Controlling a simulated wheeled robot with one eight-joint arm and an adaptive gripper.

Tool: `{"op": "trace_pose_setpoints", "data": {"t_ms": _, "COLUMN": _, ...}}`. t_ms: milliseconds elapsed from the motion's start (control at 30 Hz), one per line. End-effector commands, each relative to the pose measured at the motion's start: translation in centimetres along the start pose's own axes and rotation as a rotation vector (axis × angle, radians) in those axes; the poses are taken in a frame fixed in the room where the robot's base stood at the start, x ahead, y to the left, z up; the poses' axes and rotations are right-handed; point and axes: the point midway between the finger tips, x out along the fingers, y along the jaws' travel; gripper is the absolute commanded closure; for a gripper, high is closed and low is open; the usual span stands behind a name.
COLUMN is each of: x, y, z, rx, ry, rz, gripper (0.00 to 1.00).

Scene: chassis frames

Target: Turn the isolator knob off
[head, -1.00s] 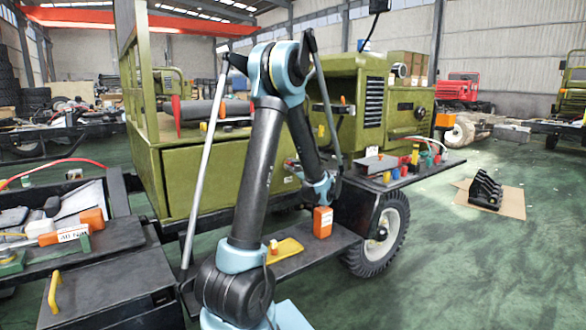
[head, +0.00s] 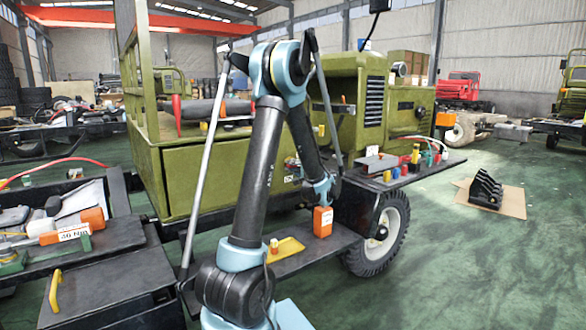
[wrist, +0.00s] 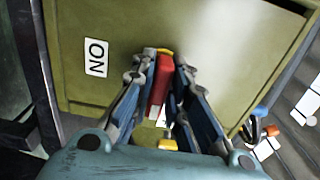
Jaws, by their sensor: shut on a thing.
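The isolator knob (wrist: 160,86) shows in the wrist view as a red bar-shaped handle on an olive-green panel (wrist: 225,50). My gripper (wrist: 164,58) is shut on it, one finger on each side of the red handle. A small yellow edge shows at the handle's far end. A white label (wrist: 96,57) with the letters of "ON" in black, turned on its side, is on the panel left of the knob. In the head view my gripper (head: 296,167) is at the side of the green vehicle (head: 205,175). The knob is too small or hidden to make out there.
A yellow part (wrist: 168,144) shows below the knob, close to my gripper. In the head view, an orange box (head: 323,221) stands on the dark step under my wrist. A shelf (head: 425,172) with several coloured parts is to the right.

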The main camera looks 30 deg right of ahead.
Motion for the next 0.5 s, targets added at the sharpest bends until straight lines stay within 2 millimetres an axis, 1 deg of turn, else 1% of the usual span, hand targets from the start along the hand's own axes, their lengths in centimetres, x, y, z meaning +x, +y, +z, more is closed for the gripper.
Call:
{"op": "trace_pose_setpoints", "data": {"t_ms": 33, "x": 0.00, "y": 0.21, "z": 0.22, "rx": -0.007, "ry": -0.004, "rz": 0.005, "gripper": 1.00}}
{"op": "trace_pose_setpoints", "data": {"t_ms": 467, "x": 0.03, "y": 0.23, "z": 0.20, "rx": -0.015, "ry": -0.004, "rz": 0.006, "gripper": 1.00}}
{"op": "trace_pose_setpoints", "data": {"t_ms": 500, "x": 0.03, "y": 0.23, "z": 0.20, "rx": -0.015, "ry": -0.004, "rz": 0.006, "gripper": 0.81}}
